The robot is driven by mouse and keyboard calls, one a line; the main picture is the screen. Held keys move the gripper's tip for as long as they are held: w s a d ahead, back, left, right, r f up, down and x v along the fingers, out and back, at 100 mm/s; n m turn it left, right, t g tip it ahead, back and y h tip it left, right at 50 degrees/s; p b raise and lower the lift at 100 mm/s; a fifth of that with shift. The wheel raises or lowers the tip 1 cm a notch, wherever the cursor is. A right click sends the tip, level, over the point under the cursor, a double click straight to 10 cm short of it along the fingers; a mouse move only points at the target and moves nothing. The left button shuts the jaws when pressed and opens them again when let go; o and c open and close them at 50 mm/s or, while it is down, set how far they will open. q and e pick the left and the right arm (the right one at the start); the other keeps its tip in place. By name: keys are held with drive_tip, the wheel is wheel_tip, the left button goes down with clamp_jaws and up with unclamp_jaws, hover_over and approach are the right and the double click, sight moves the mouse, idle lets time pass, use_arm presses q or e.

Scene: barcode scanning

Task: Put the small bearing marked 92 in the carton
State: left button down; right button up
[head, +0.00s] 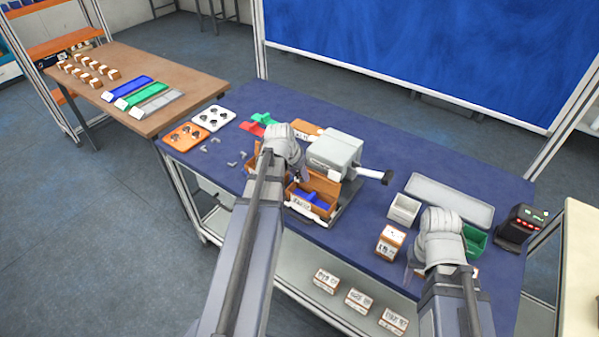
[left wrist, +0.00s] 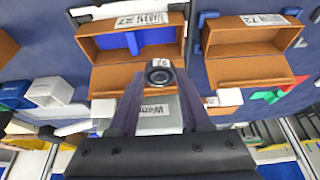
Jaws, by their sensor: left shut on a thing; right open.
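In the left wrist view my left gripper (left wrist: 160,88) is shut on a small dark ring-shaped bearing (left wrist: 159,76) with a pale label whose mark I cannot read. The bearing overlaps the near edge of an open brown carton (left wrist: 105,82) with a blue divider inside. In the head view this carton (head: 325,184) stands in front of the grey machine, and my left gripper (head: 302,180) is over its left rear side. The bearing is too small to make out there. My right gripper (head: 410,265) is open, at the table's front right, partly hidden by its own arm.
A second open brown carton (left wrist: 255,70) stands beside the first. A grey machine (head: 335,152) with a handle is behind. A white bin (head: 404,208), a small labelled box (head: 390,242), a green bin (head: 475,240) and a scanner (head: 519,228) are at right. Orange (head: 184,137) and white trays (head: 213,118) are at left.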

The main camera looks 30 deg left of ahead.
use_arm(q)
drive_tip(key=shift+f+b, duration=3.55)
drive_tip(key=shift+f, duration=0.25)
drive_tip(key=c, duration=0.6)
unclamp_jaws()
drive_tip(key=shift+r, duration=0.1)
drive_tip(key=shift+r+p, duration=2.6)
drive_tip(key=shift+p, duration=0.05)
